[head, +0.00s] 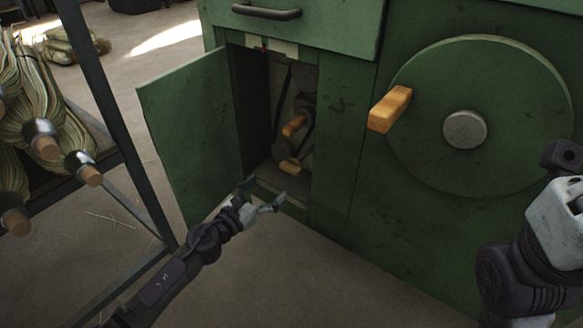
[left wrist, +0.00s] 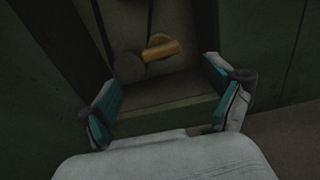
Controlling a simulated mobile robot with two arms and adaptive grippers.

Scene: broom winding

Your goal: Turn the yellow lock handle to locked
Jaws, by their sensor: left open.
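I cannot tell for sure which is the lock handle. The left wrist view shows one yellow handle (left wrist: 163,47), tilted, beside a dark round hub (left wrist: 129,68). My left gripper (head: 260,194) is open and empty, low in front of the compartment. In the left wrist view its fingers (left wrist: 165,78) are spread wide, with the handle beyond them, not touching. My right arm shows at the right edge of the head view; its fingers cannot be made out.
The green cabinet door (head: 190,130) stands open to the left. A large green wheel (head: 500,85) with an orange crank handle (head: 389,108) is on the machine's right. A dark metal rack (head: 110,110) with brooms stands at the left. The floor between is mostly clear.

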